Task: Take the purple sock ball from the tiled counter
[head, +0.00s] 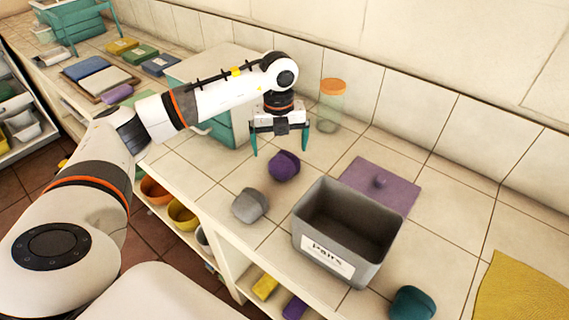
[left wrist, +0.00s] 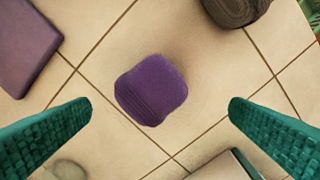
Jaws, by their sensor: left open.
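The purple sock ball (head: 284,165) rests on the tiled counter (head: 300,150), between a grey sock ball and a glass jar. My left gripper (head: 279,152) is open and empty, pointing down above and just behind the purple sock ball. In the left wrist view the purple sock ball (left wrist: 151,90) lies on the tiles ahead of the two spread teal fingers (left wrist: 160,103), apart from both. My right gripper is in neither view.
A grey sock ball (head: 250,205) lies in front. An open grey bin (head: 335,260) labelled "Pairs" stands to the right, with a purple lid (head: 382,186) behind it. A teal sock ball (head: 412,303) lies right of the bin. The orange-lidded jar (head: 331,107) stands behind.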

